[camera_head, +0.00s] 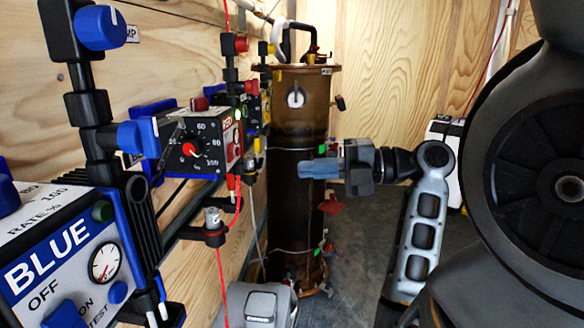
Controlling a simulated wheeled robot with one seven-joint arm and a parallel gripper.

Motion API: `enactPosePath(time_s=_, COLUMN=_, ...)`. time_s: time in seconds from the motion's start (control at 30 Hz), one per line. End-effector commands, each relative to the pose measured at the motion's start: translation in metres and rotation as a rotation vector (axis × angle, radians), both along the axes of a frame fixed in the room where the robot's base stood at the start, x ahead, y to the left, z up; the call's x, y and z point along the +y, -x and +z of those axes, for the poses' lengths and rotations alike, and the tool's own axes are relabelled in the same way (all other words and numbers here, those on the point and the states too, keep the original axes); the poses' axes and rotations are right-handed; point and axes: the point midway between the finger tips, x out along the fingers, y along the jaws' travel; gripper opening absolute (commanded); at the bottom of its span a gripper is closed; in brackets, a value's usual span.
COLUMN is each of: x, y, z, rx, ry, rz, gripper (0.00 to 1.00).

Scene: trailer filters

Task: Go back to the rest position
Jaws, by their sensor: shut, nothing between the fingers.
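My gripper (322,168) is in the middle of the head view, pointing left. Its blue-grey fingers are shut and hold nothing. It appears in front of a tall brown filter column (292,110); I cannot tell the exact gap between them. My grey arm link runs down and right from the wrist, and a large dark round part of my body fills the right side.
On the left wall are a blue control box (70,255) marked BLUE and a dial box (195,148) with a red knob, joined by black and blue pipes. A white box (440,132) stands behind my arm. Grey floor (362,235) shows between column and arm.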

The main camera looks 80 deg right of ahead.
Motion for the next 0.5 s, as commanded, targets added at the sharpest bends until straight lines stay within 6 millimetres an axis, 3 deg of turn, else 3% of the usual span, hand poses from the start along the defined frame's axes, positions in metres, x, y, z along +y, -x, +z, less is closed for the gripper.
enactPosePath(time_s=0.2, x=-0.002, y=0.016, z=-0.002, rx=0.000, ry=0.000, rz=0.000, gripper=0.00)
enactPosePath(time_s=0.5, x=-0.001, y=0.017, z=-0.002, rx=0.000, ry=0.000, rz=0.000, gripper=0.00)
